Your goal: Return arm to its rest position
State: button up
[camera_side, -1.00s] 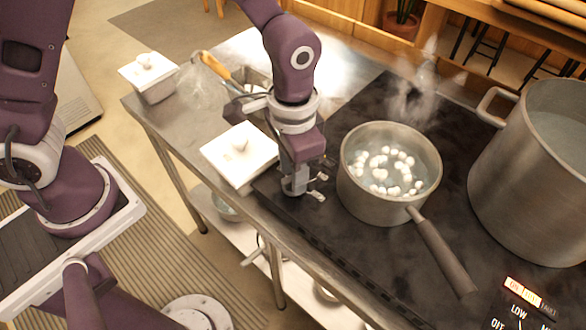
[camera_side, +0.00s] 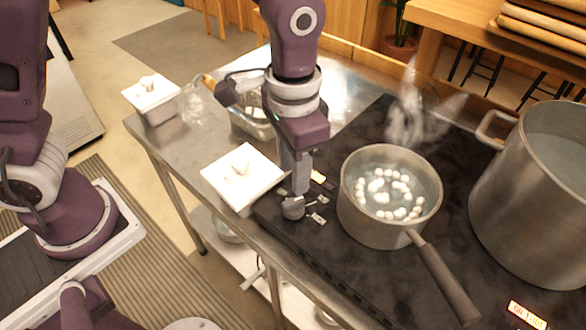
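My gripper (camera_side: 319,209) hangs over the front-left part of the black hob, between the white lidded container and the saucepan. Its small fingertips look apart with nothing visible between them. My arm rises above it, still extended over the counter. The grey saucepan (camera_side: 352,212) stands on the hob just right of my gripper, apart from it. White round pieces (camera_side: 376,185) float in its steaming liquid, and its handle points to the lower right.
A square white lidded container (camera_side: 238,190) is close left of my gripper. Another lidded container (camera_side: 151,98), a clear jar (camera_side: 194,105) and a metal tray (camera_side: 252,128) stand behind. A large pot (camera_side: 520,225) stands at right. Steam rises over the back of the hob.

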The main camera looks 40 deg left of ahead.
jog(key=s+a+r+n+t+h, duration=0.1)
jog(key=s+a+r, duration=0.2)
jog(key=a+r, duration=0.25)
jog(key=s+a+r+n+t, duration=0.2)
jog(key=s+a+r, duration=0.1)
jog(key=a+r, duration=0.25)
jog(key=s+a+r+n+t+y, duration=0.1)
jog(key=s+a, duration=0.3)
jog(key=s, duration=0.4)
jog(key=shift+a+r+n+t, duration=0.3)
jog(key=shift+a+r+t, duration=0.05)
jog(key=shift+t, duration=0.45)
jog(key=shift+s, duration=0.1)
